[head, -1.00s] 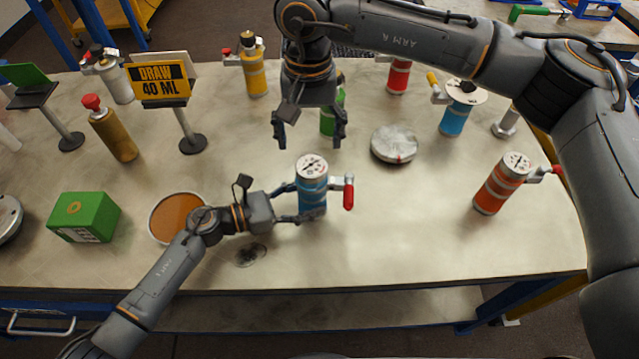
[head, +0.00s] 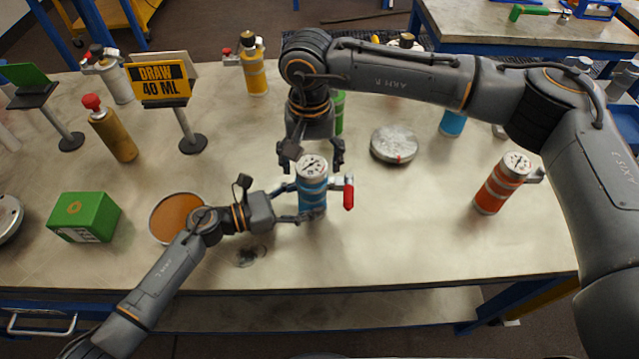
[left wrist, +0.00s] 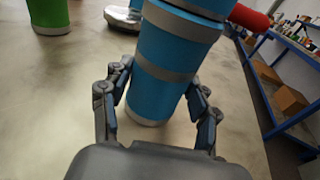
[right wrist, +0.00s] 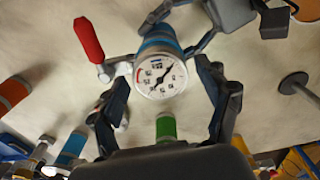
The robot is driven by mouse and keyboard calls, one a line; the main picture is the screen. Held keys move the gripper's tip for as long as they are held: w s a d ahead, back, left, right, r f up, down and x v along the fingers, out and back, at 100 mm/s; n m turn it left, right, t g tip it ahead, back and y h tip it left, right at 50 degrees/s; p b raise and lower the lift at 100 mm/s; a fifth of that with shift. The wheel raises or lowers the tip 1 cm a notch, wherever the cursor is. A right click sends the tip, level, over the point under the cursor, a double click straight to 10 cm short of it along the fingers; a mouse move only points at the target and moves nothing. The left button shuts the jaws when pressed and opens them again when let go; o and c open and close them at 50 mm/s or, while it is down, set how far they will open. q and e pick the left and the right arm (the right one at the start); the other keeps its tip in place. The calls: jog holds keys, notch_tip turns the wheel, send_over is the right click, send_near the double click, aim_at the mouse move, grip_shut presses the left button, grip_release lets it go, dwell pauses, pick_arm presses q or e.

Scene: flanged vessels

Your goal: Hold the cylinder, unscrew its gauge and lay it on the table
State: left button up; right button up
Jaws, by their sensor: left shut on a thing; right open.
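The blue cylinder (head: 313,198) stands upright on the table, with grey bands and a red-handled valve (head: 348,192) on its right side. Its round white-faced gauge (head: 311,167) sits on top. My left gripper (head: 291,203) is shut around the cylinder's body from the left; the left wrist view shows its fingers on both sides of the blue body (left wrist: 165,65). My right gripper (head: 311,160) is open, above and just behind the gauge. In the right wrist view the gauge (right wrist: 160,77) lies between the spread fingers, which appear apart from it.
A green cylinder (head: 339,112) stands behind my right gripper. A round silver disc (head: 394,145) and an orange cylinder (head: 496,185) are to the right. An orange-filled dish (head: 174,217), green box (head: 84,217) and "DRAW 40 ML" sign (head: 160,82) are left. The front right table is clear.

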jog(key=m, duration=1.7)
